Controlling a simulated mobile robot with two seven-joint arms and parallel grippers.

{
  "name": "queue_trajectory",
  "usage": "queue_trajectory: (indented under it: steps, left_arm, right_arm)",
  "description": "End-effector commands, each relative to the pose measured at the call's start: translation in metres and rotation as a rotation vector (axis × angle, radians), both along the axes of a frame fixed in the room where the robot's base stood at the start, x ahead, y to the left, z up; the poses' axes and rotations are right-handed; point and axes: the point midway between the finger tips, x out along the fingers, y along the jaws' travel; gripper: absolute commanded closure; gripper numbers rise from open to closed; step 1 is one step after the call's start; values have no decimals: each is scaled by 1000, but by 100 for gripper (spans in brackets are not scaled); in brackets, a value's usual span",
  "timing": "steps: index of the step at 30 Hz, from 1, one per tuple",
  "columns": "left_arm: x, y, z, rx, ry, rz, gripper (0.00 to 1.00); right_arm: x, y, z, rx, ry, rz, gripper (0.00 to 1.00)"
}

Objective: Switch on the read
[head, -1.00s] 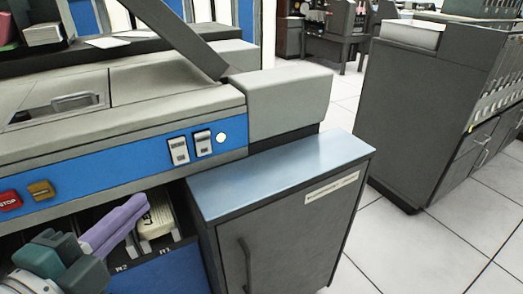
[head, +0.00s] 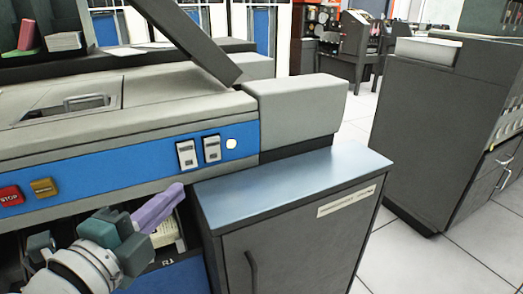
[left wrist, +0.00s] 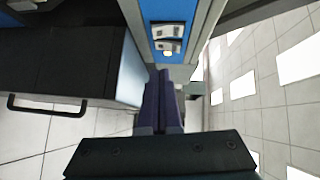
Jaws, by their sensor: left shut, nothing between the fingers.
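Two white rocker switches, the left one (head: 187,153) and the right one (head: 212,148), sit side by side on the blue front strip of the grey machine. Their labels are too small to read, so I cannot tell which is the read switch. A round white lamp (head: 231,144) is just right of them. My left gripper (head: 178,191), with purple fingers, is shut and empty, below the switches and apart from them. In the left wrist view the shut fingers (left wrist: 164,85) point toward the switch pair (left wrist: 168,38). My right gripper is in neither view.
A red STOP button (head: 10,195) and an amber button (head: 44,187) are further left on the strip. A low cabinet with a blue-grey top (head: 290,183) stands right of my gripper. Card bins lie below the strip. Open floor (head: 370,240) is at the right.

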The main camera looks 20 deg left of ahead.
Motion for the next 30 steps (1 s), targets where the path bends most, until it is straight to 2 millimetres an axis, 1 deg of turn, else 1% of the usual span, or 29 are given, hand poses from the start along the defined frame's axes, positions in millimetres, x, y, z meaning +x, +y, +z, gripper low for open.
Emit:
queue_trajectory:
  steps: [1,6,9,12,18,27,29,30]
  left_arm:
    - [13,1,-3,-1,-4,-1,100]
    - [48,3,-6,-1,-4,-1,100]
    - [57,17,-9,4,-1,-1,100]
    - [64,26,-11,3,0,-1,100]
    - [70,33,-11,0,1,-1,100]
    - [71,33,-11,0,0,0,100]
    - [71,34,-13,7,-6,0,100]
    - [72,35,-16,19,-17,1,100]
  right_arm:
    - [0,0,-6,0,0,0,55]
    - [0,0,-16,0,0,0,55]
    - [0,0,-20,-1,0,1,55]
    - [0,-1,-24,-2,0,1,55]
    - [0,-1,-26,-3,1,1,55]
    - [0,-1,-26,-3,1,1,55]
    - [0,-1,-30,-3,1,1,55]
    - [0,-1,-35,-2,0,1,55]
